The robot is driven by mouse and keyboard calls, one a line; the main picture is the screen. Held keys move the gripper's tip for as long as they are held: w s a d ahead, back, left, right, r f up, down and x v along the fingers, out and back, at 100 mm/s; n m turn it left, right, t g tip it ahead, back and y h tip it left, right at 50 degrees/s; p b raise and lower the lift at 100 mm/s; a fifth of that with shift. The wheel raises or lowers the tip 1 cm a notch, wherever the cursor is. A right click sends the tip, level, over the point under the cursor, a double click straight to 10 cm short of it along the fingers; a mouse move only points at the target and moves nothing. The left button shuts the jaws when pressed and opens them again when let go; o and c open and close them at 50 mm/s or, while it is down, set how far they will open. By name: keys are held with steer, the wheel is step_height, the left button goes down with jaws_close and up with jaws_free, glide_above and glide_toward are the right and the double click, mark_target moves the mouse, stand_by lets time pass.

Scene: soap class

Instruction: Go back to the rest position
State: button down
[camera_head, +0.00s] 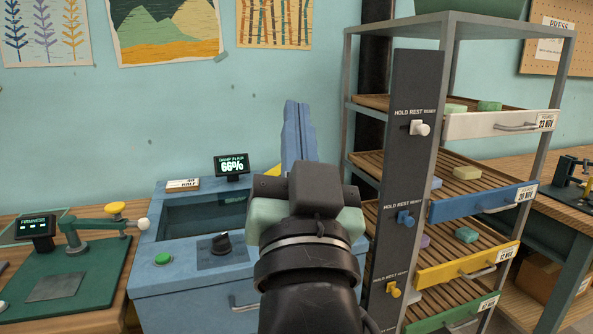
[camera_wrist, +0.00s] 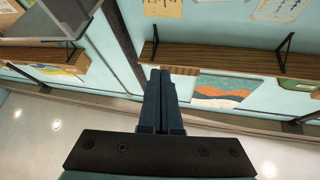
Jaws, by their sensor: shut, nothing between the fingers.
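My gripper (camera_head: 298,106) stands upright in the middle of the head view, its blue fingers pointing up in front of the blue wall. The fingers lie together with nothing between them. In the wrist view my gripper (camera_wrist: 161,72) also shows as two dark blue fingers side by side, shut and empty. My arm hides part of the blue machine and the rack's left side.
A blue machine (camera_head: 185,292) with a screen (camera_head: 231,166) reading 66% stands behind my arm. Close right is a rack with white (camera_head: 480,124), blue (camera_head: 470,206) and yellow (camera_head: 450,272) trays holding soaps. The air above the machine is free.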

steer(key=s+r+n+t+h, duration=0.1)
steer(key=s+r+n+t, duration=0.15)
steer(key=s+r, duration=0.8)
step_height(320, 180, up, 17)
steer(key=p, duration=1.8)
steer(key=shift+w+t, duration=0.15)
steer(key=shift+t, duration=0.3)
steer(key=shift+a+m, duration=0.1)
steer(key=shift+m, duration=0.15)
